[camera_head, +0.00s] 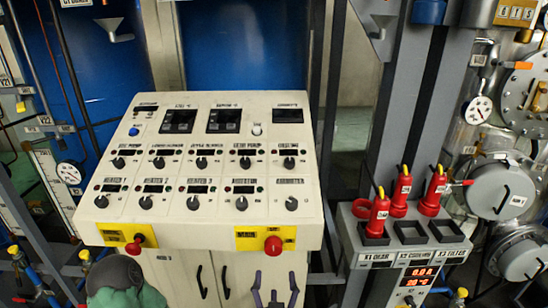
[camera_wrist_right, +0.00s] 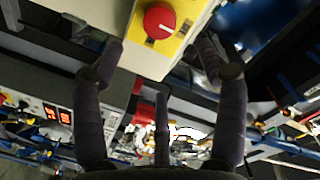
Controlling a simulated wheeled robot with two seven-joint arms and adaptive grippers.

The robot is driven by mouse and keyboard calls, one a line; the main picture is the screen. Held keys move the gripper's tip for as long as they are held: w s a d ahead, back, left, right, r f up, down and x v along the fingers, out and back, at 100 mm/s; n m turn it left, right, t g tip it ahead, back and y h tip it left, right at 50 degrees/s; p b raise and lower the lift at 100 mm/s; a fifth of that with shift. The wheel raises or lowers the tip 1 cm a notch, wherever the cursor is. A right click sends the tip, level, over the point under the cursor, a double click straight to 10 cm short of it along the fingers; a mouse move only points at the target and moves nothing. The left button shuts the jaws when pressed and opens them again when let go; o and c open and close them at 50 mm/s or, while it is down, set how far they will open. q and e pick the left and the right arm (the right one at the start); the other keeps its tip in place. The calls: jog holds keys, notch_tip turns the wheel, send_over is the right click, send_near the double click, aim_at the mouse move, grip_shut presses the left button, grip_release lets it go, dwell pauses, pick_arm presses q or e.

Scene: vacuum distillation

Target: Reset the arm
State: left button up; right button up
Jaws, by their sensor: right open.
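My right gripper (camera_head: 274,290) shows at the bottom of the head view, below the front edge of the cream control panel (camera_head: 225,210). Its fingers are spread and hold nothing. In the right wrist view the open fingers (camera_wrist_right: 160,48) reach up on either side of a red knob (camera_wrist_right: 158,20) on a yellow plate, with a gap to each side. The same red knob (camera_head: 273,245) shows in the head view on the panel's lower right front. My left gripper cannot be made out in either view.
A second red knob (camera_head: 134,247) sits at the panel's lower left, above a green rounded object (camera_head: 116,290). Three red plug-like handles (camera_head: 403,185) stand at a grey box on the right. A blue tank and piping surround the panel.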

jog(key=w+d+f+n+g+y, duration=0.1)
jog(key=d+f+n+g, duration=0.2)
jog(key=f, duration=1)
jog(key=w+d+f+n+g+y, duration=0.15)
jog(key=f+g, duration=0.45)
jog(key=f, duration=0.7)
jog(key=s+d+f+g, duration=0.2)
jog(key=s+f+g, duration=0.1)
jog(key=s+f, duration=0.5)
jog(key=s+d+f+g+y, duration=0.1)
jog(key=s+d+f+g, duration=0.2)
jog(key=s+f, duration=0.5)
jog(key=shift+g, duration=0.8)
jog(key=shift+y, duration=0.25)
